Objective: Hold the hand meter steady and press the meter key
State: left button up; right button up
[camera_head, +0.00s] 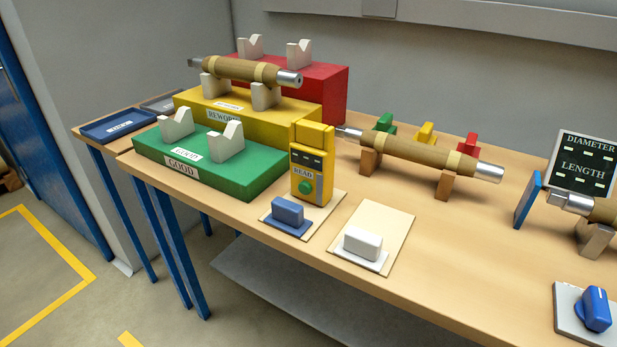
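The hand meter (312,168) is a yellow upright device with a dark display, a READ label and a round green key (305,187) on its front face. It stands on a pale board on the table, just right of the green GOOD block (228,177) and behind a small blue block on a dark blue base. The green key faces the camera and is unobstructed. Neither of my grippers is in this view, and nothing touches the meter.
A blue block (288,211) and a white block (362,243) stand in front on the table (440,235). A yellow REWORK block (215,112) and a red block (325,85) rise behind. A brown bushing (415,152) rests on wooden supports to the right, near a dark DIAMETER/LENGTH panel (583,163).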

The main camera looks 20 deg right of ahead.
aim_at(305, 188)
jog(key=u, duration=1.1)
jog(key=i, duration=1.15)
jog(key=z, duration=1.2)
